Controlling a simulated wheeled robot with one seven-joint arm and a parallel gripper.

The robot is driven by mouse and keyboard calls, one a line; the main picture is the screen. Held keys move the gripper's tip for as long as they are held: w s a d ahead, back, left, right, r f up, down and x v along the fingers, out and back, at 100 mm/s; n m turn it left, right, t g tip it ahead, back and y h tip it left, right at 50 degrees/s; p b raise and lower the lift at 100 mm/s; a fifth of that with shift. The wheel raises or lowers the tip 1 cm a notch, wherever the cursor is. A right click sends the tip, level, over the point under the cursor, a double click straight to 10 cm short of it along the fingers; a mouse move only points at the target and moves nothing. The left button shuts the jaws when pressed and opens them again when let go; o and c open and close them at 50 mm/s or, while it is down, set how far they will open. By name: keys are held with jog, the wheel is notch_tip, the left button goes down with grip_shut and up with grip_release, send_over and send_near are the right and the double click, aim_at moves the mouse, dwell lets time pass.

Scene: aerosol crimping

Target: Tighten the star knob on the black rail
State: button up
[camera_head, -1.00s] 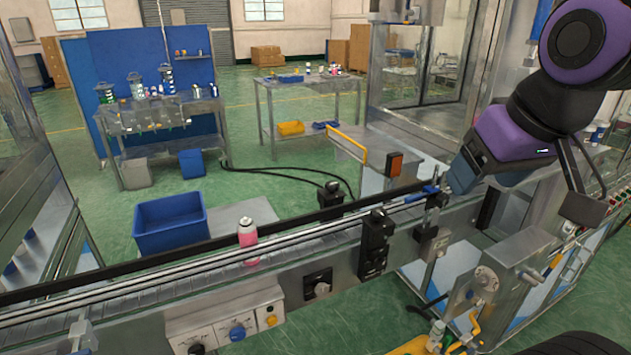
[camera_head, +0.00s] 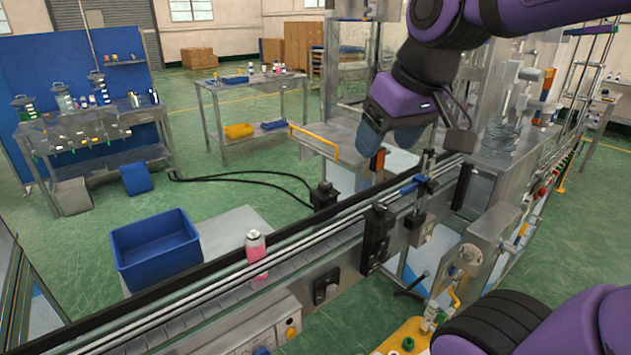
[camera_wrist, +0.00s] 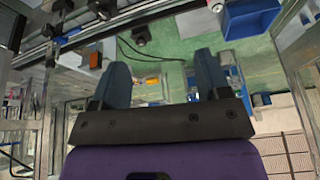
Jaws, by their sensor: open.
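The black rail (camera_head: 205,270) runs diagonally along the conveyor in the head view. A dark block with a rounded top (camera_head: 325,195) sits at its far side; it also shows in the wrist view (camera_wrist: 140,35). I cannot tell whether this is the star knob, as no star shape is clear. My gripper (camera_head: 376,140) is above the far side of the conveyor, apart from the rail. In the wrist view, its two blue fingers stand wide apart with nothing between them, and the dark block lies beyond the fingertips (camera_wrist: 162,65).
A pink bottle (camera_head: 256,255) stands on the conveyor. An orange box (camera_head: 377,161) and a blue cylinder (camera_head: 412,186) on a post are close to my gripper. A blue bin (camera_head: 155,250) stands behind the conveyor. Black cables (camera_head: 250,178) cross the open green floor.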

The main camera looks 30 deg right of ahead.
jog(key=w+g, duration=0.1)
jog(key=w, duration=0.7)
jog(key=n+g, duration=0.3)
jog(key=n, duration=0.1)
send_over(325, 184)
notch_tip(325, 184, down, 16)
jog(key=shift+h, duration=0.3)
notch_tip(325, 184, down, 10)
jog(key=shift+r, duration=0.15)
jog(key=shift+c, duration=0.3)
jog(key=c, duration=0.9)
